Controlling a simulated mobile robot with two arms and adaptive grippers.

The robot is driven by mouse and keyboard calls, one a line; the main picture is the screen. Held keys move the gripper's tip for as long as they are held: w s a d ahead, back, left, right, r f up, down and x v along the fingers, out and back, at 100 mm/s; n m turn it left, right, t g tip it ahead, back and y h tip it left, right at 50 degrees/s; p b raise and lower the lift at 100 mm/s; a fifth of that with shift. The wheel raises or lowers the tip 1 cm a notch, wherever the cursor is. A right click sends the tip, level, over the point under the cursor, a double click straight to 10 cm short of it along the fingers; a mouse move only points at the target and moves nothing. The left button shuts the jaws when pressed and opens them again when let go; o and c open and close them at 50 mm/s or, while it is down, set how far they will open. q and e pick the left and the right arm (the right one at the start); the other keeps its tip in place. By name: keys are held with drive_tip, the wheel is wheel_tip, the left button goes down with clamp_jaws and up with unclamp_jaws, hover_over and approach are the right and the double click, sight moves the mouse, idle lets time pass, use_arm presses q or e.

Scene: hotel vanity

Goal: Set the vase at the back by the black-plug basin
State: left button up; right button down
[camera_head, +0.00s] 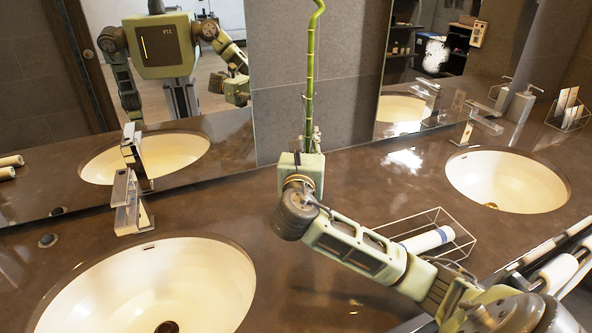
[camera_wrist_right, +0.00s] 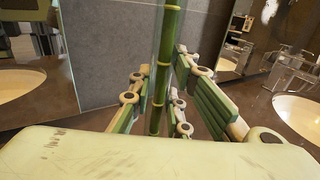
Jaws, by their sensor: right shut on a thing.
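A tall green bamboo stalk (camera_head: 310,75) stands upright between my right gripper's fingers, in front of the grey wall panel. In the right wrist view the stalk (camera_wrist_right: 163,70) runs between the finger pads, with a faint clear edge beside it that may be the glass vase. My right gripper (camera_head: 310,140) is shut on the vase near the back of the counter, between the two basins. The vase's base is hidden behind the gripper. My left gripper is not in view.
A wire basket (camera_head: 440,215) with a white tube (camera_head: 428,240) stands right of my arm. Faucets (camera_head: 130,205) stand behind the basins, with a soap dispenser (camera_head: 521,105) and wire rack (camera_head: 570,115) at back right. Bare counter (camera_head: 370,170) lies between gripper and right basin.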

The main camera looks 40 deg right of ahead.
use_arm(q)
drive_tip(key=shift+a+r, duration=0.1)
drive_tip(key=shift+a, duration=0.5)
use_arm(e)
drive_tip(key=w+a+f, duration=0.2)
drive_tip(key=a+f, duration=0.3)
drive_tip(key=f, duration=0.2)
drive_tip(key=shift+a+f, duration=0.15)
drive_tip(key=shift+a, duration=0.15)
drive_tip(key=shift+w, duration=0.1)
drive_tip(key=c, duration=1.7)
unclamp_jaws()
drive_tip(key=shift+f, duration=0.15)
drive_tip(key=shift+o, duration=0.2)
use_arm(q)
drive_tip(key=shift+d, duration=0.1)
